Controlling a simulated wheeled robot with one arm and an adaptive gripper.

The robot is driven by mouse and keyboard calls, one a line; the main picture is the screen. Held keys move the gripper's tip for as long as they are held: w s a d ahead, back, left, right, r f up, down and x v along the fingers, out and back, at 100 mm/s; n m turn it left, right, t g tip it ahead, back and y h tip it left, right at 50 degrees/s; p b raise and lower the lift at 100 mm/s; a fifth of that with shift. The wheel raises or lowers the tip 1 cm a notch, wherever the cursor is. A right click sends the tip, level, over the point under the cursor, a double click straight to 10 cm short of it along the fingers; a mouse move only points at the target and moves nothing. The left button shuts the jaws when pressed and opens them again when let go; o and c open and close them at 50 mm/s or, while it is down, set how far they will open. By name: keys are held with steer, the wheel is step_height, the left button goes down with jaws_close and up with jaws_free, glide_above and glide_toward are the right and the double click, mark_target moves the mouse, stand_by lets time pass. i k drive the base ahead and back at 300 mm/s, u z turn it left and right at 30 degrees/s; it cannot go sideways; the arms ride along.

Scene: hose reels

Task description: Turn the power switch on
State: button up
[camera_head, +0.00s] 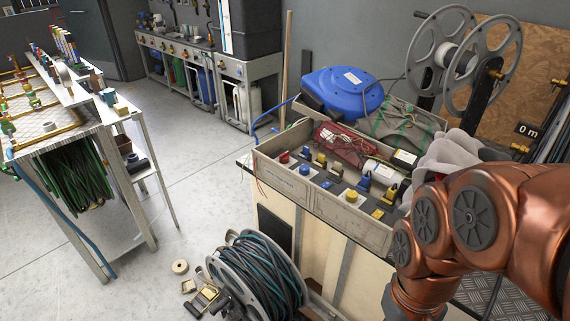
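A grey open-topped box (276,181) with several red, blue and yellow knobs or switches stands on a cream cabinet in the middle. A red knob (284,157) is at its left end. A blue one (305,170) and a yellow one (351,197) are farther right. I cannot tell which of these is the power switch, or its position. My copper arm comes in from the right.
A blue hose reel (343,92) lies behind the box. A large grey reel (441,55) stands at back right. A cable reel (262,276) sits on the floor in front of the cabinet. A workbench (62,135) is at left. The floor between is mostly clear.

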mark_target(284, 158)
steer(key=k, duration=1.1)
steer(key=u, duration=0.85)
steer(key=i, duration=0.75)
steer(key=u, duration=0.55)
steer(key=i, duration=0.8)
steer(key=z, duration=0.8)
steer(key=i, duration=0.55)
steer(key=z, duration=0.6)
